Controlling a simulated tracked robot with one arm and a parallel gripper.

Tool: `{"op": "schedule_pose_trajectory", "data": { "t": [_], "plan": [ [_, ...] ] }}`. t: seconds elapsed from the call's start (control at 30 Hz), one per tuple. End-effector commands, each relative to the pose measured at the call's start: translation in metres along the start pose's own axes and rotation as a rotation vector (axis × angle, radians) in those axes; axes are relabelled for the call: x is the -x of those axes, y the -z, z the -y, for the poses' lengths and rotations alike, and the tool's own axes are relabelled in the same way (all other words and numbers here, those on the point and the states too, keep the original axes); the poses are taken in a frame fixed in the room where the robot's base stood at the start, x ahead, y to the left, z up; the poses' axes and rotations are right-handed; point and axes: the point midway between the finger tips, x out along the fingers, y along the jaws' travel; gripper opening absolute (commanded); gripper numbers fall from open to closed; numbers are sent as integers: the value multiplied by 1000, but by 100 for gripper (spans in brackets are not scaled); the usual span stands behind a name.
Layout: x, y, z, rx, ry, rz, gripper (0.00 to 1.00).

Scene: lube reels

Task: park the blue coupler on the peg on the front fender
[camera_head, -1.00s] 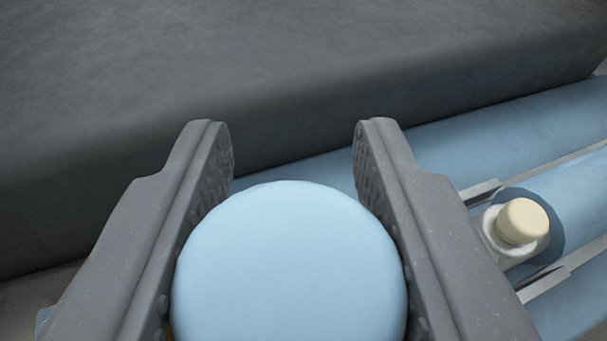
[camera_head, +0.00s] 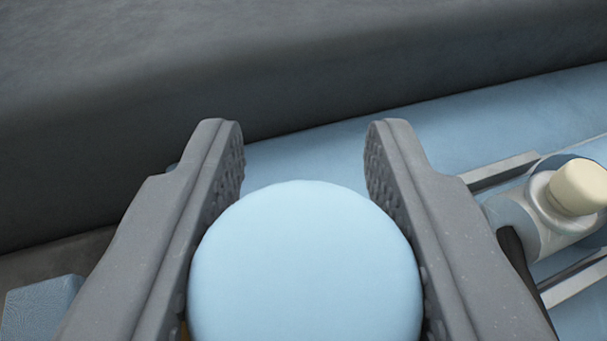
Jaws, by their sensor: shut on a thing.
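The blue coupler (camera_head: 305,265) shows as a round light-blue end between the two grey fingers of my gripper (camera_head: 305,165). My gripper is shut on it, and the fingertips reach past it. The rest of the coupler is hidden below its round end. A light-blue surface (camera_head: 440,130), which may be the fender, lies beyond the fingers. I cannot make out the peg for sure.
A cream-capped fitting with a pale collar (camera_head: 576,190) sits between two grey rails (camera_head: 500,172) on the right, close to my right finger. A large dark grey block (camera_head: 100,150) fills the back. A small light-blue block (camera_head: 40,308) is at lower left.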

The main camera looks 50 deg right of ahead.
Motion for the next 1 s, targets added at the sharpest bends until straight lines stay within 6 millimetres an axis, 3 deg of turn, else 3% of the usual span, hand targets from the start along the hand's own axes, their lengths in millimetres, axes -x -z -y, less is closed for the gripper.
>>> {"op": "schedule_pose_trajectory", "data": {
  "t": [0.6,1.0],
  "plan": [
    [-11,-37,-1,3,-1,2,2],
    [-16,-51,0,0,0,0,2]
  ]
}}
